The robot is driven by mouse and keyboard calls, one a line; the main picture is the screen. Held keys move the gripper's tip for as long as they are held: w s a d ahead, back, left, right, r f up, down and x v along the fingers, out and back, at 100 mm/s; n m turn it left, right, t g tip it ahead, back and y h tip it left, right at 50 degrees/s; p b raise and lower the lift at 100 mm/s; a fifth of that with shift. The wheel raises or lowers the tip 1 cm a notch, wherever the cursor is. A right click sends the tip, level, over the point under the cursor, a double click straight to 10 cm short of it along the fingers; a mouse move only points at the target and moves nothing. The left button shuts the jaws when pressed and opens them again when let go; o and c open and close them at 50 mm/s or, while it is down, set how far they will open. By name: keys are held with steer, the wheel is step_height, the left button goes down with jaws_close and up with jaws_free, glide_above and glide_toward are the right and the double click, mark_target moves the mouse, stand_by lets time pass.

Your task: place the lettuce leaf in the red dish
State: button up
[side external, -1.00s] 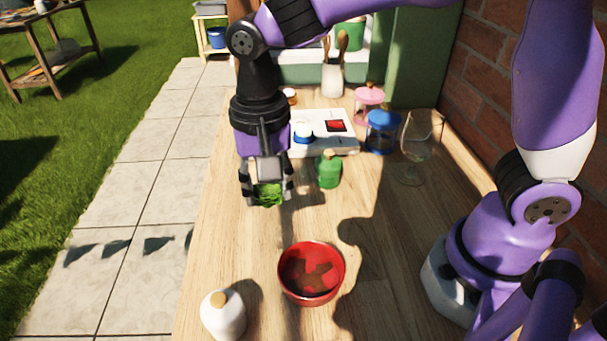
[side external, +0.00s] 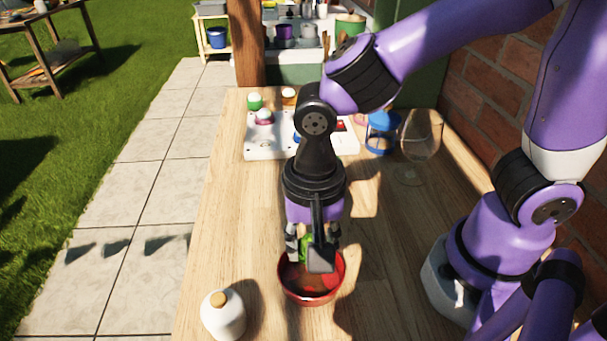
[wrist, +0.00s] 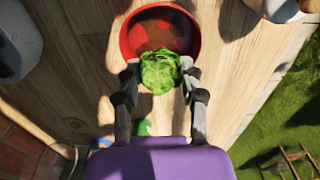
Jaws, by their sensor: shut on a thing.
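The lettuce leaf (wrist: 160,72) is a crumpled bright green piece held between the two fingers of my gripper (wrist: 160,78) in the wrist view. In the side view my gripper (side external: 312,250) points down over the red dish (side external: 312,296), with a little green of the leaf (side external: 305,246) showing between the fingers. The red dish is a round bowl with a dark patch inside. In the wrist view the leaf overlaps the near rim of the red dish (wrist: 128,38). Its exact height above the dish is hard to tell.
A white bottle with a tan stopper (side external: 223,314) stands left of the dish. A white tray (side external: 262,150) with small jars, a blue jar (side external: 382,132) and a wine glass (side external: 419,140) stand farther back. The wooden table (side external: 225,215) is clear on the left.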

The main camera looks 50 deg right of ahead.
mark_target(311, 278)
steer(key=shift+f, duration=2.5)
steer(key=o, duration=0.9)
steer(key=shift+c, duration=0.2)
step_height(311, 278, up, 7)
steer(key=shift+r, duration=0.1)
steer(key=d+r+n+t, duration=0.2)
steer(key=d+r+n, duration=0.2)
steer(key=d, duration=0.3)
steer(key=d+r+n+t, duration=0.3)
steer(key=d+r+n, duration=0.1)
steer(key=d, duration=0.3)
steer(key=shift+w+r+n+t, duration=0.25)
steer(key=shift+r+n+t, duration=0.05)
steer(key=shift+n, duration=0.2)
steer(key=shift+d, duration=0.1)
